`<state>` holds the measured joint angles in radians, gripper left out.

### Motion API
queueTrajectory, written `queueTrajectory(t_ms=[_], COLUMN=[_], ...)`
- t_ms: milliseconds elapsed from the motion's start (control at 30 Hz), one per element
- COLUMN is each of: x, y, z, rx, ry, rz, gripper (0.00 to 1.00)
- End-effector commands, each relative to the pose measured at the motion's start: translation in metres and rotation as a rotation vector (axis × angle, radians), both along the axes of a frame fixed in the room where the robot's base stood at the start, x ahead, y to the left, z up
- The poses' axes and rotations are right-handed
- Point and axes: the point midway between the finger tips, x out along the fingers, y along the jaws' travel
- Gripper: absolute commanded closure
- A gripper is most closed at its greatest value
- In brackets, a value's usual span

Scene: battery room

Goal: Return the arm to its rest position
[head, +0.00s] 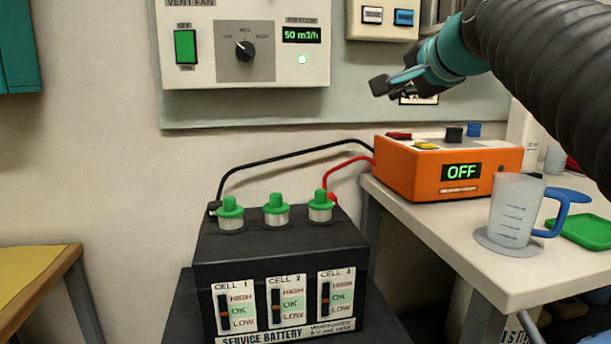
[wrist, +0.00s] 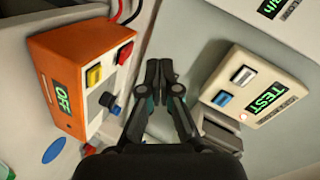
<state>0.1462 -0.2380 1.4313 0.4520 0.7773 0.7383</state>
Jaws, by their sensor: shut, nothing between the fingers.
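My gripper (head: 385,85) is at the upper right in the head view, held in the air in front of the wall panel and above the orange charger. In the wrist view my gripper (wrist: 159,72) points toward the wall, its two dark fingers closed together with nothing between them. My arm comes in from the right edge of the head view, with a dark ribbed sleeve and a teal wrist. The fingers appear apart from the charger and from the wall boxes.
An orange charger (head: 420,180) reading OFF and a measuring jug (head: 515,205) stand on the right bench (head: 440,225). A black service battery (head: 250,258) with green caps is at lower middle. A vent fan panel (head: 205,70) and a switch box (head: 370,30) are on the wall.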

Motion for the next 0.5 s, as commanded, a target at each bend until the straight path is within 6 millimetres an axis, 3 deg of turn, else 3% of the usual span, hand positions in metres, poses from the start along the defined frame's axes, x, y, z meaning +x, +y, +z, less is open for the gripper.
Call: queueTrajectory(t_ms=[33, 267, 500], x=[-0.012, -0.065, -0.133], y=[0.004, 0.011, 0.014], z=[-0.023, -0.13, -0.245], rx=[-0.056, -0.326, -0.596], ry=[0.036, 0.193, 0.353], rz=[0.018, 0.125, 0.288], gripper=[1.0, 1.0, 1.0])
